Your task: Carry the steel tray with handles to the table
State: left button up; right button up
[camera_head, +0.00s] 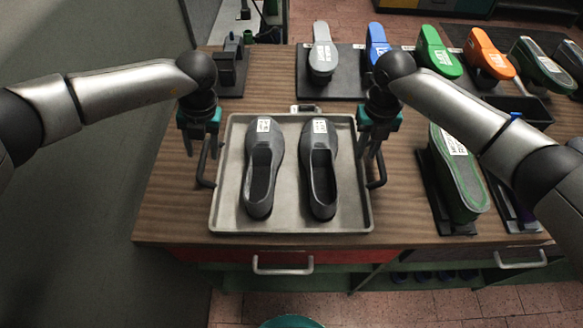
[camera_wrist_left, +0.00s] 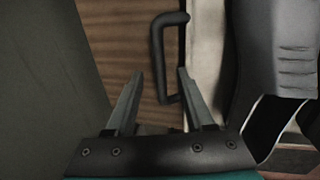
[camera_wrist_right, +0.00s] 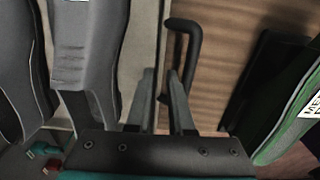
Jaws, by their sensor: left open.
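The steel tray (camera_head: 226,215) lies flat on the wooden table with two dark grey shoes, one at left (camera_head: 260,185) and one at right (camera_head: 322,180). Each shoe has a white label. My left gripper (camera_head: 202,150) is open above the tray's left black handle (camera_head: 203,172); this handle also shows in the left wrist view (camera_wrist_left: 157,55), partly between the fingertips. My right gripper (camera_head: 371,152) is at the right black handle (camera_head: 380,172). In the right wrist view its fingers stand a narrow gap apart, and the handle (camera_wrist_right: 193,55) runs beside and behind the right finger; a grip is unclear.
The wooden table (camera_head: 165,200) has drawers with metal handles below. A green shoe form (camera_head: 460,180) stands close right of the tray. Grey, blue, green and orange forms line the back. A dark device (camera_head: 232,65) stands back left. Open floor (camera_head: 80,220) lies left.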

aim_at(203, 157)
pick_arm(q)
jog(key=shift+x, duration=2.15)
pick_arm(e)
jog(key=shift+f, duration=2.15)
pick_arm(q)
jog(key=c, duration=0.4)
pick_arm(e)
grip_shut()
pick_arm(q)
grip_shut()
jog(key=shift+w+r, duration=0.1)
pick_arm(e)
jog(key=shift+w+r, duration=0.15)
